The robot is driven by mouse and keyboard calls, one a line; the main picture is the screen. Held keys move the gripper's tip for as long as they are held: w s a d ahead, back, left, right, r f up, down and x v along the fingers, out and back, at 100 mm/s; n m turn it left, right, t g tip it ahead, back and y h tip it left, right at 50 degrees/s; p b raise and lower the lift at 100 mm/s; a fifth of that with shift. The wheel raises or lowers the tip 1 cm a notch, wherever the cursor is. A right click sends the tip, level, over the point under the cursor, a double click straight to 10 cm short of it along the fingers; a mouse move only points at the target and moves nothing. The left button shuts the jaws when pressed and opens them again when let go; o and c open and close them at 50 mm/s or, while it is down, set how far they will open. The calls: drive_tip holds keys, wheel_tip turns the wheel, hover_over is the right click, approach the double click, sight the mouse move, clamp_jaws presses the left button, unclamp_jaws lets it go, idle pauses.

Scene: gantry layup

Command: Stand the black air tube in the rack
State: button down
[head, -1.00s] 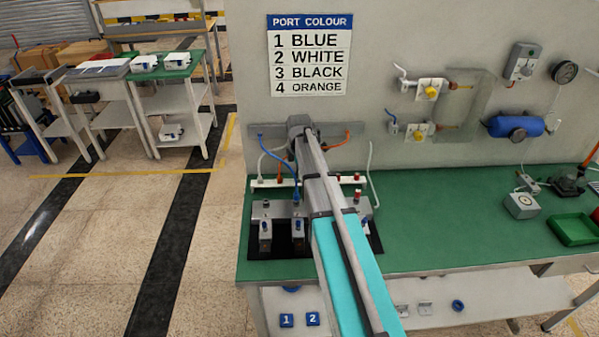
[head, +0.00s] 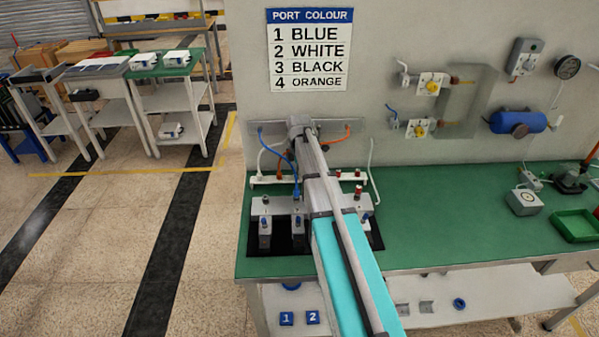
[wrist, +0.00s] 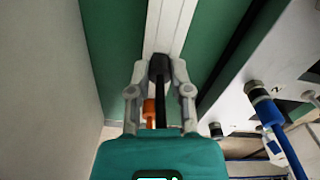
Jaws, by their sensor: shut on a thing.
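In the wrist view my gripper (wrist: 159,72) is shut on the black air tube (wrist: 160,108), near its dark end fitting. The tube runs back between the fingers towards the wrist. A pale rail (wrist: 170,25), which looks like the rack, lies just beyond the fitting; I cannot tell whether they touch. In the head view a white rail with fittings (head: 262,181) stands at the back of the green bench. My arm hides the gripper and the black tube there.
An orange tube end (wrist: 149,110) is close beside the black tube. A blue tube (wrist: 274,118) joins a grey block at the right. The port colour sign (head: 309,52) lists 3 as black. Bench right of my arm (head: 440,220) is clear; a green tray (head: 575,226) lies far right.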

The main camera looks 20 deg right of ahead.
drive_tip(key=shift+c, duration=2.4)
unclamp_jaws()
drive_tip(key=shift+r, duration=0.1)
wheel_tip(320, 180, up, 9)
drive_tip(key=p, duration=0.9)
drive_tip(key=s+a, duration=0.4)
drive_tip(key=a, duration=0.3)
drive_tip(key=s+a, duration=0.3)
drive_tip(key=a, duration=0.4)
drive_tip(key=shift+s+a, duration=0.3)
drive_tip(key=shift+s, duration=0.05)
drive_tip(key=shift+s, duration=0.45)
drive_tip(key=s+m, duration=1.5)
drive_tip(key=m, duration=0.2)
